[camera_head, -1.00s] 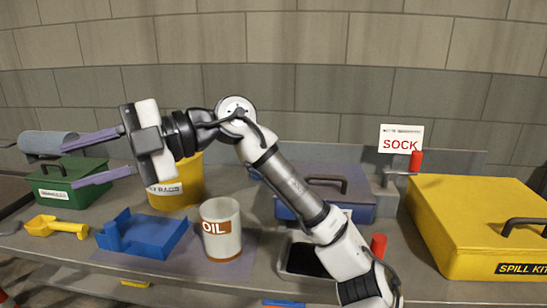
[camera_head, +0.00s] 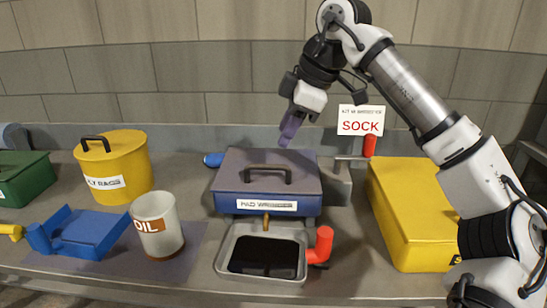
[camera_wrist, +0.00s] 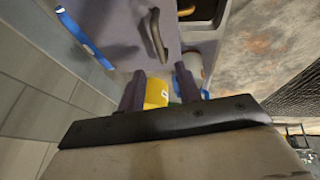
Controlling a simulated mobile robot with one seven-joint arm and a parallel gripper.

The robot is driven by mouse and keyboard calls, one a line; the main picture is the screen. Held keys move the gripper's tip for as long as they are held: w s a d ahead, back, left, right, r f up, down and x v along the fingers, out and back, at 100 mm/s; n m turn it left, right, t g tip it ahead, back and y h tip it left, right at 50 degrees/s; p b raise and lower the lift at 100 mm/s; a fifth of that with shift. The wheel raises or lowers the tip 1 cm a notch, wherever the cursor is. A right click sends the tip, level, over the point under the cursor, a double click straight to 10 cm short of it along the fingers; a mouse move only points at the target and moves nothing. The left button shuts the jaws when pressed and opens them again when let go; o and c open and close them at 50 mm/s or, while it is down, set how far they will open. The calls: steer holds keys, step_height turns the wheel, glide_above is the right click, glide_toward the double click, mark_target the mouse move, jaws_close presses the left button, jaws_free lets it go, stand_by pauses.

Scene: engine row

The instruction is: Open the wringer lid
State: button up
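The pad wringer (camera_head: 268,203) is a blue box in the middle of the head view. Its grey-purple lid (camera_head: 236,168) lies shut on top, with a dark arched handle (camera_head: 268,171). My gripper (camera_head: 287,141) points down above the back of the lid, apart from the handle; from this side its fingers overlap. In the wrist view my gripper (camera_wrist: 159,68) has its two purple fingers spread with nothing held between them. The handle (camera_wrist: 157,36) and part of the lid (camera_wrist: 125,25) show beyond the fingertips there.
A tray of dark liquid (camera_head: 262,256) and a red handle (camera_head: 322,245) stand in front of the wringer. A yellow rag can (camera_head: 120,168), a white oil cup (camera_head: 158,225) and a blue dustpan-like piece (camera_head: 88,235) stand left. A yellow box (camera_head: 410,215) stands right, near a sock sign (camera_head: 361,120).

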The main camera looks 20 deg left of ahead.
mark_target(268, 165)
steer(key=x, duration=0.8)
steer(key=shift+a+f, duration=0.1)
steer(key=shift+f, duration=0.2)
jaws_close()
